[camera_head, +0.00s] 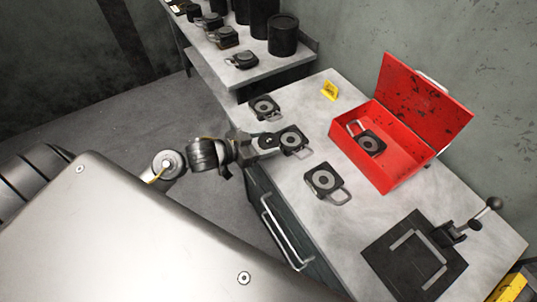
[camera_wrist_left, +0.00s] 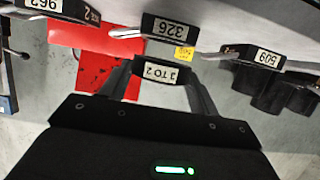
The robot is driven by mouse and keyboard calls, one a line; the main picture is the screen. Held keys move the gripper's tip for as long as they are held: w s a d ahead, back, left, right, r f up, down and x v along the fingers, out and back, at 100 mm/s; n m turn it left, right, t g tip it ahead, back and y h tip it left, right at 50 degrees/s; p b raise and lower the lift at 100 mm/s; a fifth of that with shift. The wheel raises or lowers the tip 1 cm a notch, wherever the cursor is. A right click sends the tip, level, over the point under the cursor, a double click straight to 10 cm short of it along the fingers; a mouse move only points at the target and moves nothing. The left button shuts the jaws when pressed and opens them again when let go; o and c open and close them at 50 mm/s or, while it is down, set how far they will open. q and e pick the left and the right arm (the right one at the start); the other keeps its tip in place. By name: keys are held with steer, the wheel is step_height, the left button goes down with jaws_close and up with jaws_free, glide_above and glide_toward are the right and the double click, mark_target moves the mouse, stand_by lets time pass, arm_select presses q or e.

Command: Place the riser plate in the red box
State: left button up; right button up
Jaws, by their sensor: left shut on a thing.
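My left gripper (camera_head: 270,144) is shut on a small dark plate, which I take as the riser plate (camera_wrist_left: 160,73). In the left wrist view its white label sits between the two fingers, its text partly hard to read. The gripper is at the table's left edge, beside a dark plate with a wire handle (camera_head: 295,139). The red box (camera_head: 408,178) stands open at the back right, its lid up against the wall. A dark handled plate (camera_head: 371,144) lies inside it. My right gripper is not in view.
More handled plates lie on the table, one farther back (camera_head: 264,107) and one nearer (camera_head: 323,181). A yellow marker (camera_head: 329,90) stands behind. A black press fixture with a lever (camera_head: 452,232) is at the front right. Black cylinders (camera_head: 283,36) stand on the far bench.

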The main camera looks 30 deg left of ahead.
mark_target(268, 161)
arm_select(q)
steer(key=shift+s+d+f, duration=0.2)
steer(key=shift+d+f, duration=0.65)
steer(key=shift+f, duration=0.15)
step_height(268, 161, down, 2)
steer(key=shift+d+f+p, duration=0.1)
steer(key=shift+f+p, duration=0.05)
steer(key=shift+p, duration=0.25)
steer(key=shift+f, duration=0.5)
steer(key=o, duration=1.4)
steer(key=shift+f, duration=0.15)
steer(key=shift+c, duration=0.2)
